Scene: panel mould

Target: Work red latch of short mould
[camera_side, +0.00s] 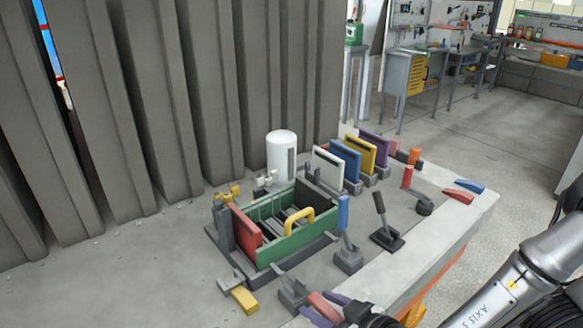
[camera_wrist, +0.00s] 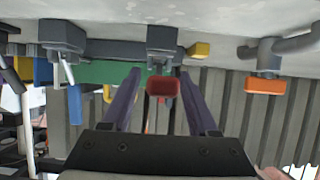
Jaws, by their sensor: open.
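The short mould is a dark tray with a green long wall (camera_side: 295,243) and a red end wall (camera_side: 246,232). A yellow arched handle (camera_side: 298,216) stands at the green wall. The red latch handle (camera_side: 320,303) slopes from a grey base (camera_side: 292,291) at the near side of the mould. In the wrist view, the red handle end (camera_wrist: 163,88) sits between the two purple fingers of my gripper (camera_wrist: 158,74). My gripper (camera_side: 315,302) is open, a finger on each side of the handle; contact cannot be told.
A blue lever (camera_side: 344,213), a black lever (camera_side: 379,204) and a red lever (camera_side: 407,178) stand to the right. A yellow block (camera_side: 244,300) lies left of the latch. Coloured panels (camera_side: 352,160) and a white cylinder (camera_side: 281,154) stand behind. The bench's left part is clear.

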